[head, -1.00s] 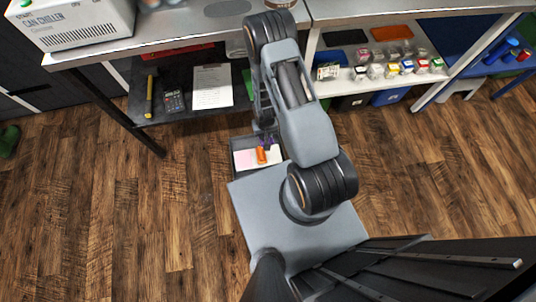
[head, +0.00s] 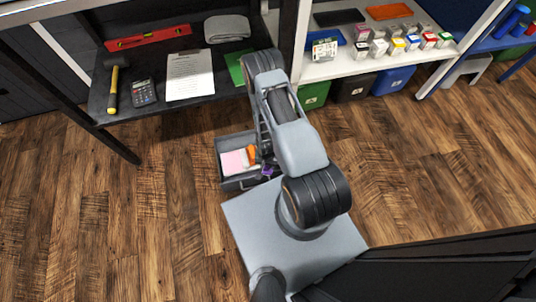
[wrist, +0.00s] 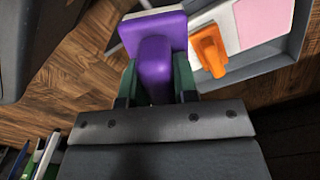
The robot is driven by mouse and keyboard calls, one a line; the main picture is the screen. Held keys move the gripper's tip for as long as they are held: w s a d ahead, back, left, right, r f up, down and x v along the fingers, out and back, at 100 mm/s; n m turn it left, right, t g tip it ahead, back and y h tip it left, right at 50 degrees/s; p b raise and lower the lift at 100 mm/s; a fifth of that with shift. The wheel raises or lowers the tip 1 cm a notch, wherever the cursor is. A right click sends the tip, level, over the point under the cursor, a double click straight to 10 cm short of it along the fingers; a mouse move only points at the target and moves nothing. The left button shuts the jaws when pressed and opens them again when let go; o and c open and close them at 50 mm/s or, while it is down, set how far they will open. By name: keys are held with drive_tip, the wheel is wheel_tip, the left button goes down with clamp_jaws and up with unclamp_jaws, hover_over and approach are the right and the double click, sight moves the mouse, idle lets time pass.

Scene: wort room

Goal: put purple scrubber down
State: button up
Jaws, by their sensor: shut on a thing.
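The purple scrubber (wrist: 154,40) is between the two green-padded fingers of my gripper (wrist: 155,85) in the wrist view, and the fingers are shut on its purple body. A pale layer shows along its far edge. In the head view the scrubber (head: 268,171) is a small purple patch at the near right side of a grey open drawer or bin (head: 232,184), partly hidden by my arm. In the wrist view the scrubber overlaps the bin's left wall; I cannot tell whether it touches it.
The bin holds an orange thing (wrist: 209,50), a pink pad (wrist: 264,22) and a white piece. A dark shelf above bears a hammer (head: 113,90), calculator (head: 144,92), clipboard (head: 190,75) and red level (head: 148,38). Small boxes stand on a white shelf (head: 350,68) at right. Wooden floor is clear at left.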

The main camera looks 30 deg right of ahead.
drive_tip(key=w+d+f+b, duration=0.1)
drive_tip(key=w+f, duration=0.2)
drive_tip(key=w+d+f+b, duration=0.2)
drive_tip(key=w, duration=0.2)
drive_tip(key=w+d+f+b, duration=0.2)
drive_tip(key=w+f, duration=0.1)
drive_tip(key=shift+w+d+f, duration=0.2)
drive_tip(key=shift+f, duration=0.15)
drive_tip(key=shift+w+d+f+b, duration=0.15)
drive_tip(key=shift+f+b, duration=0.1)
drive_tip(key=shift+b, duration=0.15)
drive_tip(key=shift+f+b, duration=0.6)
drive_tip(key=shift+f, duration=0.9)
drive_tip(key=shift+f, duration=0.1)
drive_tip(key=shift+f, duration=0.1)
drive_tip(key=o, duration=1)
drive_tip(key=shift+c, duration=0.2)
